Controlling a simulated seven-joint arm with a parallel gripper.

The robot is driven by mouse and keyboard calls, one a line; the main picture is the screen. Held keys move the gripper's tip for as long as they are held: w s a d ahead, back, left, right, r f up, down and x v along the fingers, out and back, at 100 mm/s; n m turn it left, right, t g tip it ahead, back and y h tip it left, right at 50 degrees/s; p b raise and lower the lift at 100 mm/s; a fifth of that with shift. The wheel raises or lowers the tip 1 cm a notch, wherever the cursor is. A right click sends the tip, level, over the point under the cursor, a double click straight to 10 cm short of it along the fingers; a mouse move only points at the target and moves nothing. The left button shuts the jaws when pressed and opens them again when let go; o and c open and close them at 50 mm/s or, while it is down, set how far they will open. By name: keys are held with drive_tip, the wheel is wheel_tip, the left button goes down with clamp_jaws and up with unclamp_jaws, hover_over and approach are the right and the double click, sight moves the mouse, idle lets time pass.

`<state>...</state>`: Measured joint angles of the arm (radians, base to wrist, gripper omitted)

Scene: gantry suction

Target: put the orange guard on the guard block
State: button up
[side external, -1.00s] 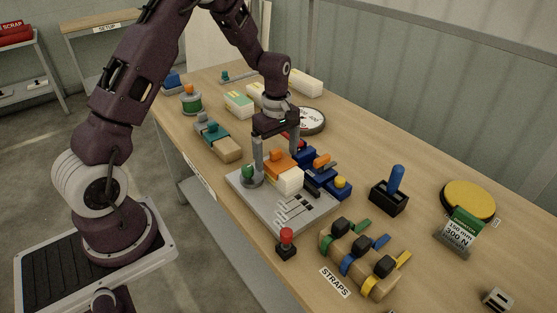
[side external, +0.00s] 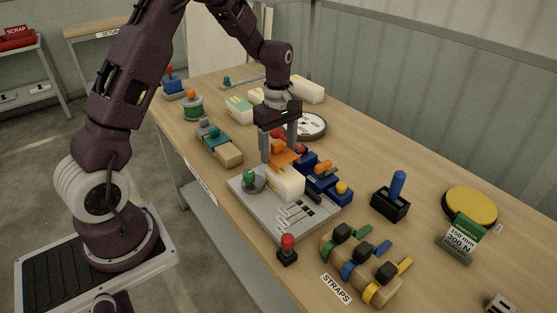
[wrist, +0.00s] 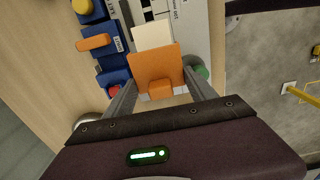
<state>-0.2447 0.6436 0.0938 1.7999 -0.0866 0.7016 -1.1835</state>
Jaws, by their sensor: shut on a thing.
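My gripper (side external: 278,152) is shut on the orange guard (side external: 283,156), which has a small raised tab. In the wrist view the guard (wrist: 156,64) sits between the two fingers (wrist: 155,98). The guard is held above the white block (side external: 288,183) on the grey plate (side external: 262,207), with a small gap showing. No label that I can read names the guard block.
A green knob (side external: 249,177) stands on the plate close to the fingers. Blue blocks (side external: 318,181) with orange, red and yellow controls stand right of the plate. A round gauge (side external: 313,127) lies behind. A red-knobbed post (side external: 288,249) and a strap rack (side external: 360,266) are in front.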

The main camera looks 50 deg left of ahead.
wheel_tip(320, 180, up, 4)
drive_tip(key=shift+r, duration=0.1)
drive_tip(key=a+r, duration=0.1)
drive_tip(key=a, duration=0.1)
hover_over(227, 149)
wheel_tip(227, 149, down, 5)
drive_tip(key=shift+r, duration=0.2)
drive_tip(key=shift+f, duration=0.1)
drive_tip(key=shift+d+f, duration=0.1)
drive_tip(key=shift+f, duration=2.75)
drive_tip(key=shift+f, duration=1.6)
drive_tip(key=o, duration=1.4)
